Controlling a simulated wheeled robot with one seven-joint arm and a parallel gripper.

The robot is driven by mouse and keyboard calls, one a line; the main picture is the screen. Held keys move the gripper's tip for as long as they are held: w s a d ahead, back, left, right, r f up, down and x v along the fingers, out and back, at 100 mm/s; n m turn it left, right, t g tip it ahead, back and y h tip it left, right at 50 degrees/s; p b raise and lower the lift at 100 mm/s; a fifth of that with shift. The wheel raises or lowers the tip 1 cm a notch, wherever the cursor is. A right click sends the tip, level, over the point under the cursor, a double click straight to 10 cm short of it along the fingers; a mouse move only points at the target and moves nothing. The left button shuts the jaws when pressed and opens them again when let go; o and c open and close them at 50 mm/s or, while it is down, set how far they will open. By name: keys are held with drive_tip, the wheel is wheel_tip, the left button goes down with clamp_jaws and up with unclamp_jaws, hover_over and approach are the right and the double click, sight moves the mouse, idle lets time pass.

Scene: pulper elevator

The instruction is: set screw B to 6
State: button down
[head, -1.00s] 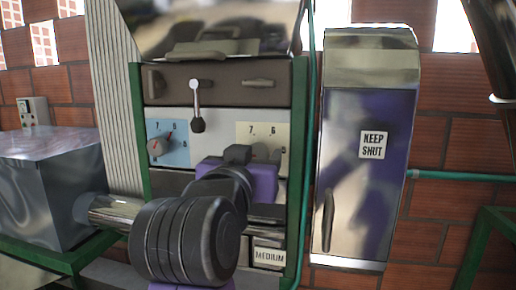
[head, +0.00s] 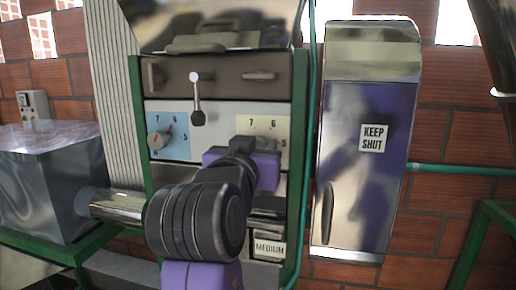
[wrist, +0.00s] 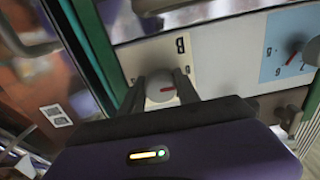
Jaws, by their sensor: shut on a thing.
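Screw B, a grey round knob with a red mark (wrist: 160,88), is on a cream dial plate marked "B" (wrist: 199,56) in the wrist view. My gripper (wrist: 161,79) is shut on the knob, one dark finger on each side. The red mark points right in the wrist view; I cannot tell which number it meets.
A blue dial plate (head: 179,148) with a red-pointer knob is left of the cream plate. A small lever (head: 197,100) hangs above, between them. A steel "KEEP SHUT" cabinet (head: 350,200) stands right, and a metal box (head: 45,170) left.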

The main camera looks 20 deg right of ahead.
drive_tip(key=shift+f+m+b, duration=0.15)
drive_tip(key=shift+m+b, duration=0.15)
drive_tip(key=shift+b, duration=0.2)
drive_tip(key=m+b, duration=0.2)
drive_tip(key=b, duration=0.1)
drive_tip(key=shift+f, duration=0.15)
drive_tip(key=shift+m+b, duration=0.9)
drive_tip(key=shift+b, duration=0.15)
drive_tip(key=m+b, duration=0.3)
drive_tip(key=shift+m+b, duration=0.3)
drive_tip(key=shift+b, duration=0.05)
drive_tip(key=m+b, duration=0.3)
drive_tip(key=shift+m, duration=0.3)
drive_tip(key=m+b, duration=0.3)
drive_tip(key=m, duration=0.3)
drive_tip(key=shift+b, duration=0.4)
drive_tip(key=m+b, duration=0.1)
drive_tip(key=m, duration=0.4)
drive_tip(key=shift+r+m+b, duration=0.2)
drive_tip(key=shift+m+b, duration=0.2)
